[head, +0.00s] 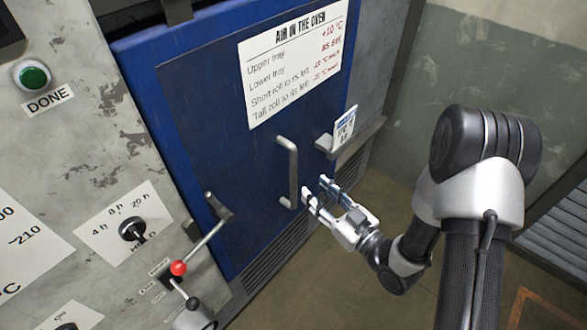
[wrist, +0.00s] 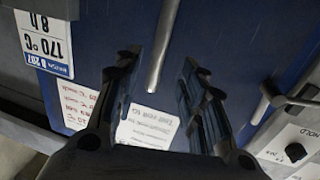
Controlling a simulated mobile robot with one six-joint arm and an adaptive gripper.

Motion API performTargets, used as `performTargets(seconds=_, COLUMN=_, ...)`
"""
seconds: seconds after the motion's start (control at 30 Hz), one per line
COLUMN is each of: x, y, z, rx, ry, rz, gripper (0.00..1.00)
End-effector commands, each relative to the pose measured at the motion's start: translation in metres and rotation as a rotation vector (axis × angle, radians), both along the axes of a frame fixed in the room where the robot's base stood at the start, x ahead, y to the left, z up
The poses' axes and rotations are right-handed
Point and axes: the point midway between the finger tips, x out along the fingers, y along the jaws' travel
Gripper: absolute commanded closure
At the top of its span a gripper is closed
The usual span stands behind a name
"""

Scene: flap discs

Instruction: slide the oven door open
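The blue oven door (head: 225,150) is closed as far as I can see, with a white notice on its upper part. Its grey bar handle (head: 291,172) stands upright on the door. My gripper (head: 316,191) is open and empty just to the right of the handle's lower end, apart from it in the head view. In the wrist view the handle (wrist: 163,50) shows beyond and between the open fingers (wrist: 160,70). The door's blue face (wrist: 225,40) fills the background there.
A bracket with a small printed card (head: 345,125) sticks out at the door's right edge. At left, a grey panel has a green DONE button (head: 33,75), a knob (head: 131,229) and a red-balled lever (head: 178,268). A lever arm (head: 210,240) reaches over the door's lower left.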

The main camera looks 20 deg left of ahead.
Motion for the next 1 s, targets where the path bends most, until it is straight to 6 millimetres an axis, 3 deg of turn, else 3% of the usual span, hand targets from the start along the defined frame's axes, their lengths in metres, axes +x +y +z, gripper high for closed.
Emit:
performTargets(seconds=0.2, x=0.026, y=0.042, z=0.000, rx=0.001, ry=-0.003, rz=0.003, gripper=0.62)
performTargets(seconds=0.4, x=0.046, y=0.071, z=0.000, rx=0.001, ry=-0.003, rz=0.002, gripper=0.62)
performTargets(seconds=0.6, x=0.056, y=0.084, z=0.000, rx=0.000, ry=0.000, rz=0.000, gripper=0.62)
performTargets(seconds=0.93, x=0.058, y=0.086, z=0.000, rx=0.000, ry=0.000, rz=-0.002, gripper=0.62)
performTargets(seconds=1.0, x=0.058, y=0.086, z=0.000, rx=0.000, ry=0.000, rz=-0.002, gripper=0.67)
